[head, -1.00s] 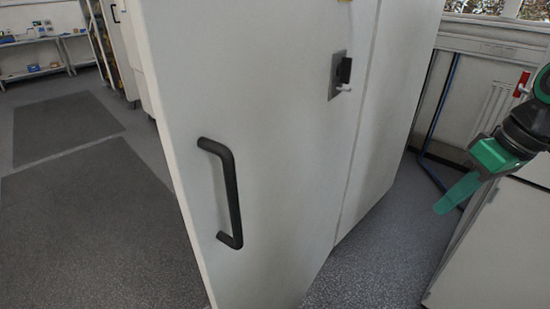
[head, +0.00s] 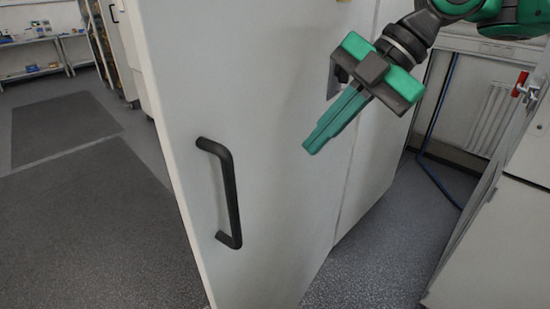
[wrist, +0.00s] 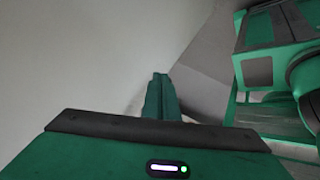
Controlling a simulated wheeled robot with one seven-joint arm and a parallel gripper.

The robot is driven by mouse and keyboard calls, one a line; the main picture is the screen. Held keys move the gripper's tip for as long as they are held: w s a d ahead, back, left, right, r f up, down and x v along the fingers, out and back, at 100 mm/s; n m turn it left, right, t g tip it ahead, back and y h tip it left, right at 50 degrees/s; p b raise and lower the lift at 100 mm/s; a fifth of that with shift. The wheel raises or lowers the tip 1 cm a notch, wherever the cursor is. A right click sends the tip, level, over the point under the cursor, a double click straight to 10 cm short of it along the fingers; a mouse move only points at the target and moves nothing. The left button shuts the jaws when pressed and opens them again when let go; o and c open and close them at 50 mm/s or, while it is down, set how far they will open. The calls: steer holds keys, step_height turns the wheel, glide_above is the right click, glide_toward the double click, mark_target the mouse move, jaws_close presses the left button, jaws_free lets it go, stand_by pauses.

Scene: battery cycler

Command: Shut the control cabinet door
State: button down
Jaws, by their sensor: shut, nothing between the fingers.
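A large pale door panel (head: 275,200) fills the middle of the head view, with a long black bar handle (head: 230,195) near its left edge. I take it to be the control cabinet door; how far it stands open cannot be told. My gripper (head: 312,145) is shut and empty, its green fingers pointing down and left in front of the panel, to the right of and above the handle. It partly covers a dark latch plate (head: 334,80). In the wrist view the shut fingers (wrist: 160,80) point towards a plain pale surface; contact cannot be told.
A pale cabinet (head: 495,245) with a red-handled part (head: 522,82) stands at the right. A blue pipe (head: 437,110) runs down the back wall. Speckled floor shows between. Dark mats (head: 80,230) lie on open floor at the left; shelves stand far behind.

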glide_toward(254, 182)
step_height(254, 182, down, 4)
steer(key=s, duration=0.2)
steer(key=shift+w+a+r, duration=0.15)
steer(key=shift+w+a, duration=0.25)
steer(key=shift+a, duration=0.2)
steer(key=shift+w+a+r, duration=0.2)
steer(key=shift+w+a, duration=0.15)
steer(key=shift+a, duration=0.3)
